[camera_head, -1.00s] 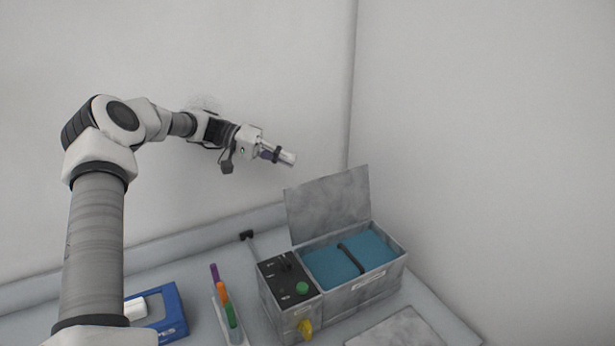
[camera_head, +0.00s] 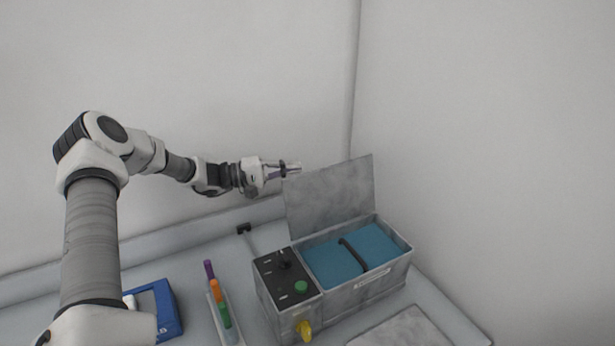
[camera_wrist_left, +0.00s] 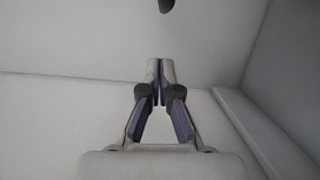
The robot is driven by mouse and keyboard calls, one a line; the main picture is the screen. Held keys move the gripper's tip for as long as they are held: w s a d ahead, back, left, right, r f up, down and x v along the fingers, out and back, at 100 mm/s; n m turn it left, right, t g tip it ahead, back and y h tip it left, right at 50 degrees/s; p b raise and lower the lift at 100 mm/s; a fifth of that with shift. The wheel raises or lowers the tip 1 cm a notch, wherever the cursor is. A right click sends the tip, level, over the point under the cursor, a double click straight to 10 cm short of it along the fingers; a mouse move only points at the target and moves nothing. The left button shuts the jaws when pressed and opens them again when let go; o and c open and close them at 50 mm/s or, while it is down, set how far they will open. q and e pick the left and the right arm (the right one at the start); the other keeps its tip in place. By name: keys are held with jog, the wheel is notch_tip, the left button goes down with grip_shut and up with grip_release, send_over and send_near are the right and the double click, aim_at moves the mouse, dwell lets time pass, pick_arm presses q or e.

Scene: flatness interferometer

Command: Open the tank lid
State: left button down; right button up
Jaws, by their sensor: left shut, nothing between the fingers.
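The tank (camera_head: 372,291) is a grey metal box with blue inside and a black handle strip across the blue. Its flat grey lid (camera_head: 331,197) stands upright, raised along the tank's back edge. My left gripper (camera_head: 297,168) is at the top left corner of the lid in the head view, shut and empty; I cannot tell whether it touches the lid. In the left wrist view the left gripper's fingertips (camera_wrist_left: 160,66) are together with nothing between them. My right gripper is not in view.
A black control panel (camera_head: 284,276) with a green button and a yellow knob adjoins the tank's left side. A holder with coloured markers (camera_head: 217,292) and a blue box (camera_head: 166,312) are further left. A grey plate (camera_head: 402,328) lies in front.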

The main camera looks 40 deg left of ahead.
aim_at(313, 172)
pick_arm(q)
jog(key=shift+s+d+r+m+g+p, duration=0.1)
jog(key=shift+d+r+m+p, duration=0.3)
jog(key=shift+d, duration=0.85)
jog(key=shift+s+d+r+m+g+p, duration=0.1)
jog(key=shift+d+r+m+p, duration=0.25)
jog(key=shift+d, duration=0.85)
jog(key=shift+d+r+m+g+p, duration=0.1)
jog(key=shift+d+r+m+p, duration=0.3)
jog(key=shift+d, duration=0.85)
jog(key=shift+w+f, duration=0.1)
jog(key=shift+f, duration=0.1)
